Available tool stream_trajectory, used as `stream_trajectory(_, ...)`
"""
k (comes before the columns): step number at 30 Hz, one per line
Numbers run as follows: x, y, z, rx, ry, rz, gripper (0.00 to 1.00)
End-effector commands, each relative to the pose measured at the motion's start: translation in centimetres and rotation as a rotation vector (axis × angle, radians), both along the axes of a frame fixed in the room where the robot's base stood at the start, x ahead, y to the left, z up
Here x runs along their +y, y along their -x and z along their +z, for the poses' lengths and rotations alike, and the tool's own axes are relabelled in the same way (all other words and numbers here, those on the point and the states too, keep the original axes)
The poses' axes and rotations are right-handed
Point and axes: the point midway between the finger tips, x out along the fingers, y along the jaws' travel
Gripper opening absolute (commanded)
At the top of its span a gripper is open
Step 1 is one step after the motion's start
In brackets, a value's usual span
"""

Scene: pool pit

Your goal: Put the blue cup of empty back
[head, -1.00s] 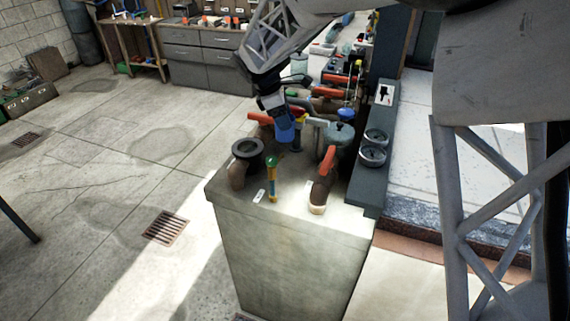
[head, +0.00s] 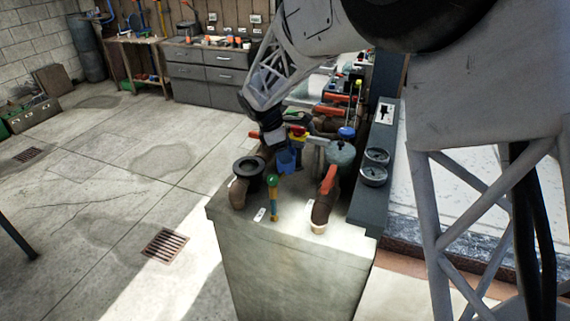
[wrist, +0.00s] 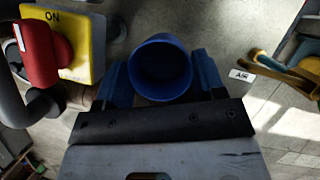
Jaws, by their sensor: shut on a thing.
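The blue cup (wrist: 160,68) is between the two blue fingers of my gripper (wrist: 162,82) in the wrist view, and the fingers are shut on it. Its round mouth faces the wrist camera; I see nothing inside it. In the head view, the cup (head: 287,162) is at the end of my arm, above or close to the bench top (head: 240,205), among pipes and valves. I cannot tell whether its base touches the bench. My gripper (head: 286,152) is partly hidden by my arm there.
A yellow ON box (wrist: 80,45) with a red knob (wrist: 40,52) is close at left in the wrist view. A black-flanged pipe (head: 248,168), a green-topped valve (head: 272,192) and a red-handled pipe (head: 326,190) surround the cup. Round gauges (head: 374,173) sit at right.

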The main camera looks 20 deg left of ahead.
Motion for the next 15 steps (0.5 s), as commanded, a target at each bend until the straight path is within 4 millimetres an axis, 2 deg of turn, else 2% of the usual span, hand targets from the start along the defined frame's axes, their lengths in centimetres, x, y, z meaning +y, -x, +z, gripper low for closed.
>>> stream_trajectory(8,0.0,0.0,-0.4,0.001,0.000,0.000,0.37)
stream_trajectory(15,0.0,0.0,-3.0,0.001,0.002,0.001,0.37)
